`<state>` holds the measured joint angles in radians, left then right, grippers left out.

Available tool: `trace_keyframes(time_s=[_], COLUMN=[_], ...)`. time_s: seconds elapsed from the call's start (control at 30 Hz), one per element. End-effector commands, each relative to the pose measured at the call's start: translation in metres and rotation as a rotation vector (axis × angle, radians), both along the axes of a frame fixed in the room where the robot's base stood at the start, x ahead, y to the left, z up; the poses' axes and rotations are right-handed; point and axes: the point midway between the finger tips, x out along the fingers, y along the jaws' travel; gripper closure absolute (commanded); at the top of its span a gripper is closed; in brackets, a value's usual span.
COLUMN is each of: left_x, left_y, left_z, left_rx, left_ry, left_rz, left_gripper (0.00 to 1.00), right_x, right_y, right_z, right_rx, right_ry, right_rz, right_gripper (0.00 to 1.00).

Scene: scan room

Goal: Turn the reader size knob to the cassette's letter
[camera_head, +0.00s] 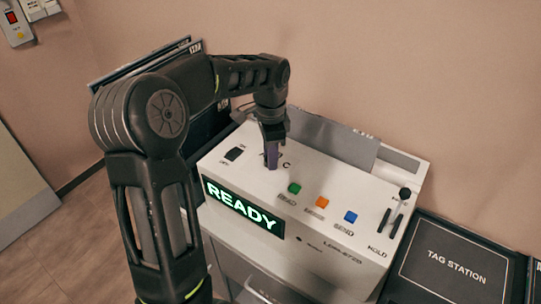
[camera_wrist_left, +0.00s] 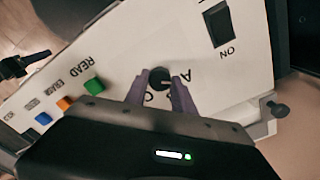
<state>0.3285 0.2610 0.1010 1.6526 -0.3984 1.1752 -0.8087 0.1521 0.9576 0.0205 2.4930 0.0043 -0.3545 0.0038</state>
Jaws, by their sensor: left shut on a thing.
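The reader (camera_head: 330,215) is a white box with a green READY display (camera_head: 243,207). Its size knob (camera_wrist_left: 158,77) is a small dark round knob in the left wrist view. The letter A (camera_wrist_left: 187,78) is printed beside it, and a C shows partly between the fingers. My left gripper (camera_head: 271,158) points down at the panel. It is shut on the knob, with one purple finger on either side. In the head view the fingers hide the knob. I cannot tell for sure which letter the knob points at. I cannot make out a cassette's letter. My right gripper is not identifiable.
Green (camera_head: 294,188), orange (camera_head: 321,202) and blue (camera_head: 350,217) buttons stand right of the knob. A black switch (camera_head: 234,154) is at its left. A dark tag station tray (camera_head: 455,265) lies at right. A dark shape (camera_wrist_left: 22,66) at the wrist view's left is unclear.

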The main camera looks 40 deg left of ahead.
Motion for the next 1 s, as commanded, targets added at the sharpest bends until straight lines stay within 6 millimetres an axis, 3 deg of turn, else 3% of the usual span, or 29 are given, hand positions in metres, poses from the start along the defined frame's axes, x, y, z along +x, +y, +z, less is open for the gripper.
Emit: trace_keyframes(time_s=[0.63,0.67,0.9,1.0], left_x=[0.0003,0.0003,0.0001,0.0001], left_y=[0.0004,0.0004,0.0003,0.0002], left_z=[0.0006,0.0006,0.0003,0.0002], left_rx=[0.000,0.000,0.001,0.000], left_ry=[-0.001,-0.001,-0.001,0.000], left_rz=[0.081,0.081,0.079,0.079], left_gripper=[1.00,0.69,0.49,0.48], right_x=[0.0002,0.0002,0.0002,0.0002], right_y=[0.0000,0.0000,0.0000,0.0001], right_z=[-0.0007,-0.0007,-0.0009,-0.0008], right_rx=[0.000,0.000,0.000,0.000], right_ry=[0.000,0.000,0.000,0.000], right_rz=[0.000,0.000,0.000,0.000], right_gripper=[0.61,0.61,0.61,0.61])
